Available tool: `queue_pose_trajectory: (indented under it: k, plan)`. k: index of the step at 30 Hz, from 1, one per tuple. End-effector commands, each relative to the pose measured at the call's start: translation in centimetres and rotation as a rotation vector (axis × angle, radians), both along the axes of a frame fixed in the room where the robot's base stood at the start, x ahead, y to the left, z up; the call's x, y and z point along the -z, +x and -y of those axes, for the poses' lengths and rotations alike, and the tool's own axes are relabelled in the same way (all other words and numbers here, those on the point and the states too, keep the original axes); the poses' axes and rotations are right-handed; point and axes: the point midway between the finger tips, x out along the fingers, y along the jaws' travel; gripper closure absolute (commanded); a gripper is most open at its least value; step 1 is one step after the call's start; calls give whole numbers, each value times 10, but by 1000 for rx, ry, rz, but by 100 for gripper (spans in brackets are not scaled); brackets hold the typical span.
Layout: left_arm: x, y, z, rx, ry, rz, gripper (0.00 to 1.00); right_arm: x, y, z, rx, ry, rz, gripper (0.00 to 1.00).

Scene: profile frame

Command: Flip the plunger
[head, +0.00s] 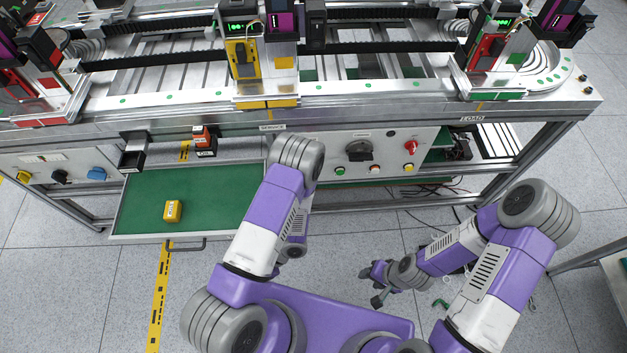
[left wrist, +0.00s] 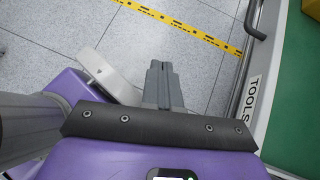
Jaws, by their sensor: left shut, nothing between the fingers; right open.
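I cannot tell for sure which part is the plunger. My right gripper (head: 371,286) is open and empty, low over the floor, well right of the drawer.
The open green drawer (head: 225,200), with a handle, holds a yellow block (head: 172,211). The conveyor frame (head: 350,100) spans the back. Its front panel carries a black rotary switch (head: 359,150) and a red knob (head: 410,148). Cables (head: 430,190) hang underneath. Yellow tape (head: 159,290) marks clear floor.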

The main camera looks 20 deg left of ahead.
Motion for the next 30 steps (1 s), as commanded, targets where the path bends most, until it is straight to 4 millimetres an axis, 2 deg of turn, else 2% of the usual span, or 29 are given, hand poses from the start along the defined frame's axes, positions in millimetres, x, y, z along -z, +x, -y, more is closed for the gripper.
queue_pose_trajectory:
  k: [1,3,7,10,12,15,18,22,25,30]
  plan:
    - [2,12,-7,149,59,-26,100,11,0,0,0,0,0,53]
    - [-4,36,-16,357,147,-48,100,18,0,0,-1,0,0,53]
    - [-16,93,-12,743,321,-45,100,33,0,0,-1,0,0,53]
    - [-25,140,11,1031,456,-1,100,44,0,0,-1,0,0,53]
    - [-31,167,36,1216,540,44,100,50,0,0,-1,0,0,53]
    - [-39,195,76,1438,640,118,100,58,0,0,-1,0,0,53]
    - [-44,210,110,1601,710,190,100,63,0,0,-1,0,0,53]
    - [-49,218,139,1722,757,253,100,67,0,0,-1,0,0,53]
    - [-51,219,147,1757,771,273,100,67,0,0,-1,0,0,53]
    - [-52,219,148,1762,773,276,100,66,0,0,-1,0,0,53]
